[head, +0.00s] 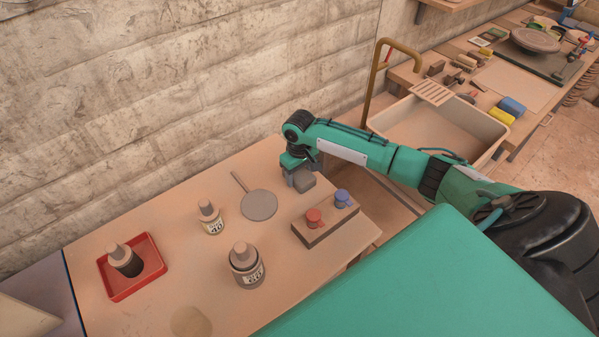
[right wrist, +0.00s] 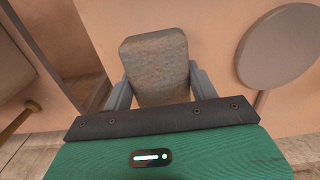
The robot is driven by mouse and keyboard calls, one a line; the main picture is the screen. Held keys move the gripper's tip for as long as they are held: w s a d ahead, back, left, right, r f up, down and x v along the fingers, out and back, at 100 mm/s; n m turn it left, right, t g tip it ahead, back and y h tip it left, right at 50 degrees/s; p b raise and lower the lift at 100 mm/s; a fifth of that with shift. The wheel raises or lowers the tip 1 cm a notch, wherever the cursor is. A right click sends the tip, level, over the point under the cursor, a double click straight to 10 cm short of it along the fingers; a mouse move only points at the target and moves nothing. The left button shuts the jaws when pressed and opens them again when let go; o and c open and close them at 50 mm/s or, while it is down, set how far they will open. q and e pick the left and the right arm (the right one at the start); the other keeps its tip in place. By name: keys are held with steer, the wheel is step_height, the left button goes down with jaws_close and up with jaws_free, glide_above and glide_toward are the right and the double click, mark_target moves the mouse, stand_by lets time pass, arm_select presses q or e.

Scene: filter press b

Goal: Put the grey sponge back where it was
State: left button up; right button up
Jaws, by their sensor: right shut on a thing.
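The grey sponge (right wrist: 155,65) is a block with rounded corners and a mottled grey-brown face. My right gripper (right wrist: 157,85) is shut on it, one finger along each side. In the head view the sponge (head: 305,183) shows just below my right gripper (head: 297,172), over the back right part of the wooden table (head: 160,210). I cannot tell whether the sponge touches the tabletop. My left gripper is not in view.
A round grey disc with a handle (head: 259,205) lies left of the sponge. A wooden block with red and blue knobs (head: 325,221) stands in front. Labelled bottles (head: 247,266) and a red tray (head: 132,267) are further left. A sink (head: 440,125) lies right, beyond a gap.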

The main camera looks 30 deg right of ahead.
mark_target(300, 173)
steer(key=shift+f, duration=0.15)
steer(key=o, duration=0.9)
step_height(300, 173, up, 12)
steer(key=shift+r+b, duration=0.15)
steer(key=shift+b, duration=0.95)
